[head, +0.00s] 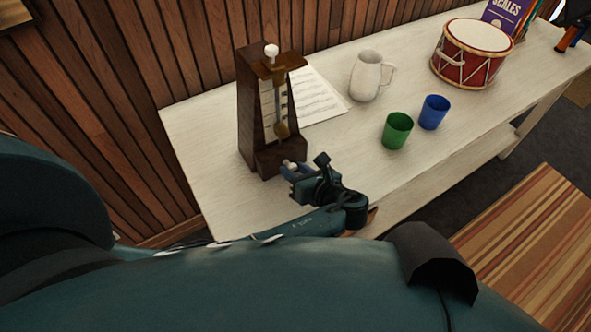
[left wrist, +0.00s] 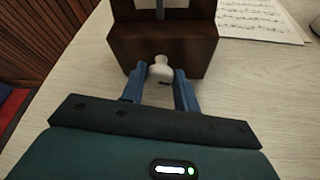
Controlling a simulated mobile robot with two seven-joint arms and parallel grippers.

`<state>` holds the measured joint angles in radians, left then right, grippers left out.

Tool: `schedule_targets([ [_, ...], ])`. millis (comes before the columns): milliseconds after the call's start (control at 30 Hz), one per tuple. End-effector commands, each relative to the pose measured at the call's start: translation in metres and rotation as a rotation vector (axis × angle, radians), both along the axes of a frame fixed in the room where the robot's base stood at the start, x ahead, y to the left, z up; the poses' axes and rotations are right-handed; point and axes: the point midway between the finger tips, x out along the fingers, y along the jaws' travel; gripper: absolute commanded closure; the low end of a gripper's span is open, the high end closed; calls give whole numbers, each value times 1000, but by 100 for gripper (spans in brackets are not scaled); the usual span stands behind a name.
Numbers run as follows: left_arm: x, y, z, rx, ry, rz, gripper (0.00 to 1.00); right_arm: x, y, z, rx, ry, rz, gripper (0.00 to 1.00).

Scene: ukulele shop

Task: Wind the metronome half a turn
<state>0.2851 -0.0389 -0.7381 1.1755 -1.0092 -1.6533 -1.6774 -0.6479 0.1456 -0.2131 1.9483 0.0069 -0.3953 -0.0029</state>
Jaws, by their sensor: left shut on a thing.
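The dark wooden metronome (head: 246,110) stands upright near the left end of the white table, with a white knob (head: 271,50) on top and a brass-coloured weight (head: 281,130) on its rod. In the left wrist view, its lower front (left wrist: 200,50) faces my gripper. A pale winding knob (left wrist: 160,70) sticks out low on that face. My left gripper (head: 291,168) is at this knob, its blue fingers (left wrist: 159,82) on either side of it, shut on it. My right gripper is not in view.
The white table (head: 200,180) also holds sheet music (head: 318,98), a white jug (head: 367,78), a green cup (head: 397,131), a blue cup (head: 433,112) and a red drum (head: 472,55). A wooden wall (head: 110,70) runs behind. The table's front left is clear.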

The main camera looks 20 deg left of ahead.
Motion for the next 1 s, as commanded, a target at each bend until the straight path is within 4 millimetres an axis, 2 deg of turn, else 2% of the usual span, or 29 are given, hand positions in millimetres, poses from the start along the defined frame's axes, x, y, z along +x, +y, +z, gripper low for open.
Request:
schedule_targets([
  [367,1,1,1,7,0,0,92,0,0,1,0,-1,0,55],
  [400,1,1,1,6,-1,1,68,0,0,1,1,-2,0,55],
  [633,1,1,1,5,1,0,49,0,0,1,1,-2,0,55],
  [1000,2,1,1,4,1,0,49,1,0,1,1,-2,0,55],
])
